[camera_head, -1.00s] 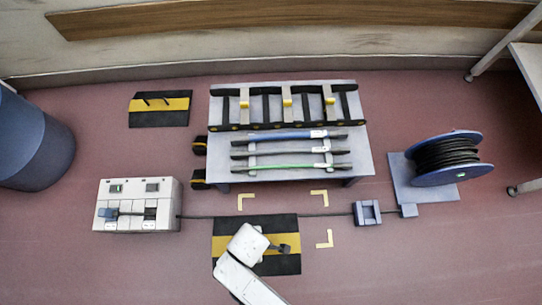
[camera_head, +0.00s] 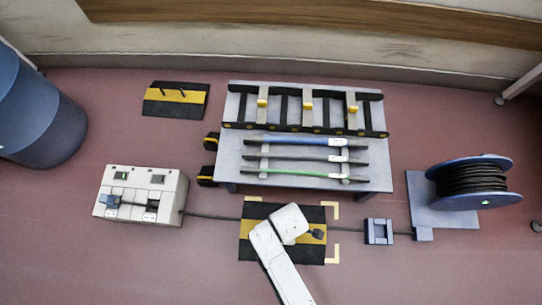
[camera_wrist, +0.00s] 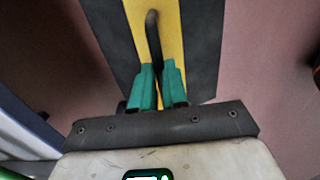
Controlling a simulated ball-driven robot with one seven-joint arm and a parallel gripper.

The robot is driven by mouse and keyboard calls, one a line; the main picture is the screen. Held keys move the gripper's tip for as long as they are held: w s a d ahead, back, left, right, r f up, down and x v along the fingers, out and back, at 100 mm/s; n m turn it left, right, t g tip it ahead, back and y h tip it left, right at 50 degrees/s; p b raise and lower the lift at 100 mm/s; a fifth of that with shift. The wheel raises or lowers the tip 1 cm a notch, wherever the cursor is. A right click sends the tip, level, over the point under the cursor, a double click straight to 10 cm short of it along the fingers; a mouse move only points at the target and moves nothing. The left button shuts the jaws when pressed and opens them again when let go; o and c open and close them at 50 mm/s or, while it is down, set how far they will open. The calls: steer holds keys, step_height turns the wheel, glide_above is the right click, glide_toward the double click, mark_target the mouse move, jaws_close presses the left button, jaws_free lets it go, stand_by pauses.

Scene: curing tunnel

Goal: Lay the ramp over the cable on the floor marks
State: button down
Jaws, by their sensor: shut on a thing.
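The ramp (camera_head: 257,212) is a black plate with a yellow middle band. It spans the cable (camera_head: 347,230) between the yellow corner floor marks (camera_head: 334,209); whether it touches the floor is unclear. Marks show at its upper left, upper right and lower right; the lower left corner shows none. My gripper's green fingers (camera_wrist: 158,88) are shut on the ramp's dark handle (camera_wrist: 152,30), over the yellow band in the wrist view. In the head view my arm hides the ramp's middle.
A second ramp (camera_head: 176,100) lies at the back left. A blue-grey table (camera_head: 228,172) with racks and rods stands behind. A white socket box (camera_head: 140,194) is left, a blue cable clamp (camera_head: 379,231) and a cable reel (camera_head: 468,180) right. A blue barrel (camera_head: 35,120) stands far left.

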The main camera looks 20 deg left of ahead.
steer(key=w+f, duration=0.1)
steer(key=d+f+b, duration=0.1)
steer(key=w+d+f+b, duration=0.1)
steer(key=f, duration=0.1)
steer(key=shift+w, duration=0.35)
steer(key=shift+w+d+f+b, duration=0.1)
steer(key=shift+f+b, duration=0.55)
steer(key=shift+f, duration=0.25)
steer(key=shift+w+d+f+b, duration=0.1)
steer(key=shift+f+b, duration=0.5)
steer(key=shift+f, duration=0.3)
steer(key=shift+f, duration=0.2)
steer(key=c, duration=1.1)
jaws_free()
steer(key=shift+c, duration=0.2)
step_height(320, 180, up, 12)
steer(key=p, duration=0.7)
steer(key=shift+r, duration=0.1)
